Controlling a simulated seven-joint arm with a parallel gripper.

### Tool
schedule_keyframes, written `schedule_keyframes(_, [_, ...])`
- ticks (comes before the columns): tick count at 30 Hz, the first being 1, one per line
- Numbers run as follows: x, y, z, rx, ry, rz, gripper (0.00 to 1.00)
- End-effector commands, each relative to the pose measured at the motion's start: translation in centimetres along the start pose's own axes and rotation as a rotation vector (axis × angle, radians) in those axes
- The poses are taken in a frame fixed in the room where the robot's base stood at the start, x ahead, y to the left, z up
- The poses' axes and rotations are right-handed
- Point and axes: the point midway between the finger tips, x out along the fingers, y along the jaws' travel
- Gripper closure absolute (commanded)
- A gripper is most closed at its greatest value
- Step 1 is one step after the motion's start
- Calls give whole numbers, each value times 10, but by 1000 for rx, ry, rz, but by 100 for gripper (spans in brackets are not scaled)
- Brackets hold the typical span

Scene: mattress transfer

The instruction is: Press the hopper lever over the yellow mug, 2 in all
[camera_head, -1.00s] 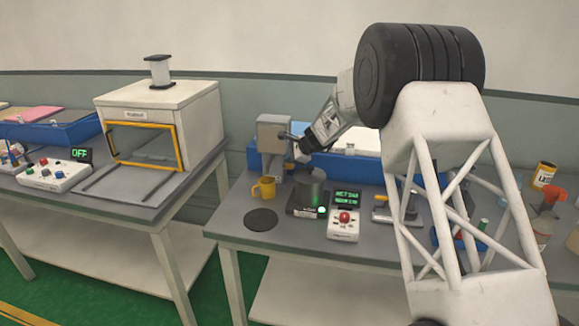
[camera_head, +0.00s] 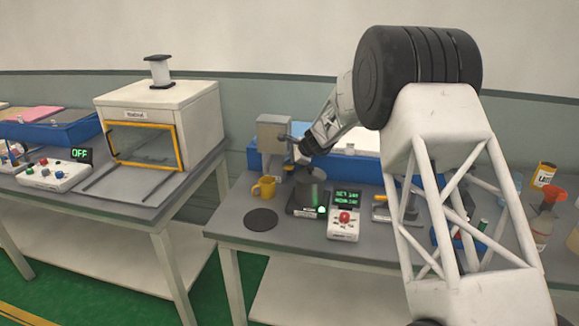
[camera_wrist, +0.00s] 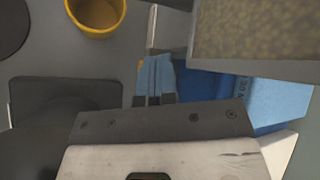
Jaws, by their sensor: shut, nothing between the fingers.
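The yellow mug (camera_head: 264,187) stands upright on the table below the grey hopper (camera_head: 271,134). In the wrist view I look down on the mug (camera_wrist: 84,30); I cannot tell what is in it. The hopper's open top (camera_wrist: 255,28) shows tan grains. The grey lever (camera_head: 287,138) sticks out from the hopper's right side. My gripper (camera_head: 299,159) is shut and empty beside the lever, slightly below and right of it. Its blue-padded fingertips (camera_wrist: 154,78) are together in the wrist view. I cannot tell whether they touch the lever.
A dark cylinder (camera_head: 311,186) stands on a black scale right of the mug. A control box (camera_head: 343,224) with a red button and green display is beside it. A black disc (camera_head: 260,219) lies in front. A blue bin (camera_head: 372,170) is behind.

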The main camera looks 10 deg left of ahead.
Motion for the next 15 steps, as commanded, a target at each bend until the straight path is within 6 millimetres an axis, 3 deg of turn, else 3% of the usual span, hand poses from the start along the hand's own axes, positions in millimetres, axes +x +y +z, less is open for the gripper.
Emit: schedule_keyframes(15, [4,3,-3,1,0,1,100])
